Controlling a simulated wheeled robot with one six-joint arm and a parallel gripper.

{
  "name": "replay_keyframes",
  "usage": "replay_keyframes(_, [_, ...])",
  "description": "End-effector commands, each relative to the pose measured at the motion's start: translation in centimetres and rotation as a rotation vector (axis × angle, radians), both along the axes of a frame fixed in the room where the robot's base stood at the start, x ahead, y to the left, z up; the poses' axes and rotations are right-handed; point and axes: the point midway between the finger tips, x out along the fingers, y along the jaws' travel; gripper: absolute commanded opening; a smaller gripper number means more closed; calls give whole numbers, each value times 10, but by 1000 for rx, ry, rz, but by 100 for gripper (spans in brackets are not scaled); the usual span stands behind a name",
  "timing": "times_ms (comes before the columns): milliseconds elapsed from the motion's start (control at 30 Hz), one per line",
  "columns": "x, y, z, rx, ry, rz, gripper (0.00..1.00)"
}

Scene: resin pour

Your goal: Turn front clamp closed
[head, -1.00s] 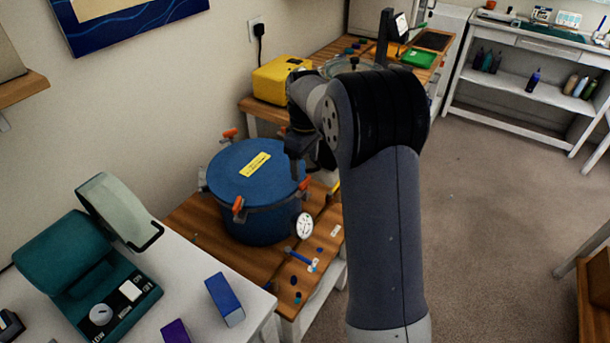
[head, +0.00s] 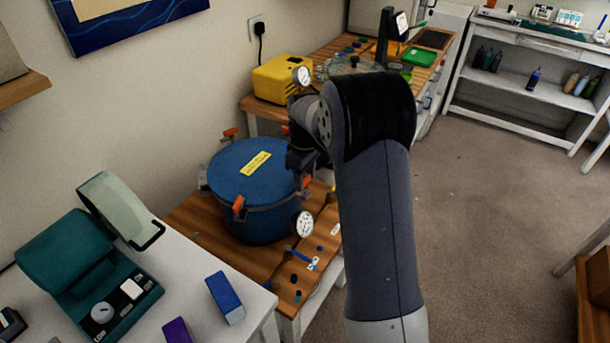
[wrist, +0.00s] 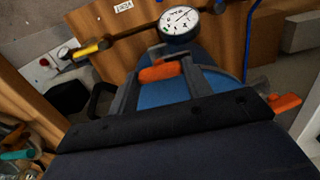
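The blue pressure pot (head: 228,182) stands on the wooden bench, its lid on, with orange-handled clamps around the rim. My gripper (head: 300,170) is at the pot's right side in the head view, beside the right-hand clamp (head: 306,182). In the wrist view, the orange handle of this clamp (wrist: 160,72) lies between the two grey fingers of my gripper (wrist: 163,75), which are apart. Whether the fingers touch the handle cannot be told. Another clamp (head: 238,204) on the pot's near side also shows at the right of the wrist view (wrist: 285,103).
A round gauge (head: 305,223) sits close by the clamp, and also shows in the wrist view (wrist: 178,22). A blue-handled valve (head: 302,259) is at the bench's near right. A yellow box (head: 274,78) stands behind. The floor to the right is clear.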

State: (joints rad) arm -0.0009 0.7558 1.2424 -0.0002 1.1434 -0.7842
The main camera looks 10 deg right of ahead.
Motion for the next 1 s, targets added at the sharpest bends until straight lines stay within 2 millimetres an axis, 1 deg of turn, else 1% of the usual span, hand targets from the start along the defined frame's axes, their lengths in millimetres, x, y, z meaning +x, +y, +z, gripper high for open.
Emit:
replay_keyframes(33, [0, 0, 0, 0, 0, 0, 41])
replay_keyframes(233, [0, 0, 0, 0, 0, 0, 25])
replay_keyframes(467, [0, 0, 0, 0, 0, -16, 24])
replay_keyframes(667, [0, 0, 1, 0, 0, -94, 24])
replay_keyframes(767, [0, 0, 1, 0, 0, -160, 24])
replay_keyframes(1000, [0, 0, 1, 1, -1, -374, 24])
